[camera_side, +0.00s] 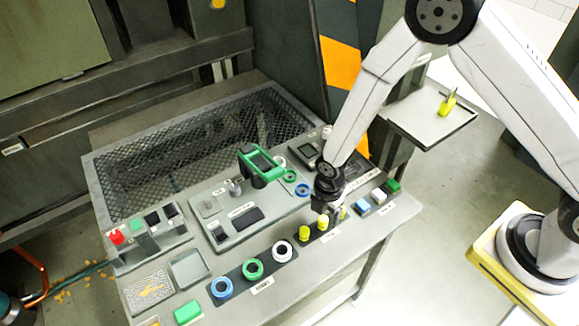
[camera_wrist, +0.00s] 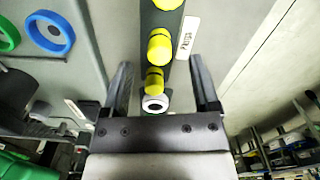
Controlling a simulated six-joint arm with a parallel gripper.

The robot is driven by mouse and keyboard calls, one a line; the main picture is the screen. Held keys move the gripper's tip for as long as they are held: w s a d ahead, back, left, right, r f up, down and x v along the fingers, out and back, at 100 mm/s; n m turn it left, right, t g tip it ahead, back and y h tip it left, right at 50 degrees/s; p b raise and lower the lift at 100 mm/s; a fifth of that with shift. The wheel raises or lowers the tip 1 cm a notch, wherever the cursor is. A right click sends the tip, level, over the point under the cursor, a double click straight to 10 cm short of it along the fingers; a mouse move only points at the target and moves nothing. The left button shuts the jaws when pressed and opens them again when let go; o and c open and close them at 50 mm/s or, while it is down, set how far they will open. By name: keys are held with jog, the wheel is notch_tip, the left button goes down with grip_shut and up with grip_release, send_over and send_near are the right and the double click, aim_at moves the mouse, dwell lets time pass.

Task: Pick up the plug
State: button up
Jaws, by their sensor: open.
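Three yellow plugs stand in a row on a dark strip (camera_side: 314,240): one at the left end (camera_side: 304,233), one in the middle (camera_side: 323,222) and one at the right (camera_side: 342,211), partly hidden by my gripper. My gripper (camera_side: 329,214) is low over the right part of this row. In the wrist view the open, empty fingers of my gripper (camera_wrist: 160,63) lie on either side of the strip. A yellow plug (camera_wrist: 154,81) shows between them, with another yellow plug (camera_wrist: 159,48) just beyond the fingertips.
Blue, green and white rings (camera_side: 252,269) sit on a strip to the left. Small blue, white and green blocks (camera_side: 378,195) lie to the right. A green-framed device (camera_side: 261,163) stands behind. A grey side tray (camera_side: 430,125) holds a yellow-green item (camera_side: 448,104).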

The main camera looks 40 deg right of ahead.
aim_at(324, 218)
jog(key=shift+f, duration=2)
grip_shut()
